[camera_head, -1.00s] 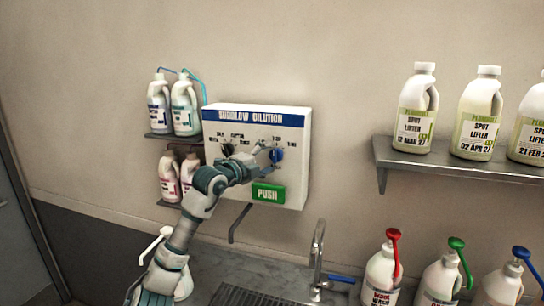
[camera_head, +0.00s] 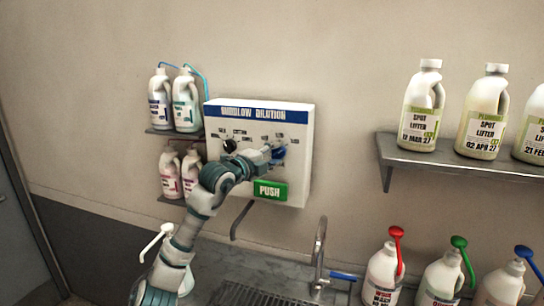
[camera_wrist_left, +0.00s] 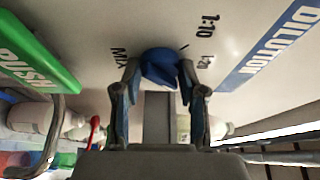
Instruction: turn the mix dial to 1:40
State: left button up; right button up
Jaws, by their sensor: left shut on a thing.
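The blue mix dial (camera_head: 280,152) is on the right part of the white dilution panel (camera_head: 300,175). It also shows in the left wrist view (camera_wrist_left: 160,66), beside the printed word MIX and the marks 1:10 and 1:20. My left gripper (camera_head: 273,154) is at the dial; in the wrist view its two fingers (camera_wrist_left: 159,76) are closed on the dial's sides. The gripper hides part of the dial in the head view. I cannot read which ratio the dial points to, and I cannot make out a 1:40 mark. My right gripper is out of view.
A green PUSH button (camera_head: 270,190) sits just below the dial. A black knob (camera_head: 229,146) is to its left on the panel. Bottles stand on shelves (camera_head: 455,158) at both sides. A tap (camera_head: 319,250) and sink are below.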

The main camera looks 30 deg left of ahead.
pick_arm(q)
jog(key=shift+w+d+f, duration=0.1)
jog(key=shift+d+f, duration=0.1)
jog(key=shift+d, duration=0.1)
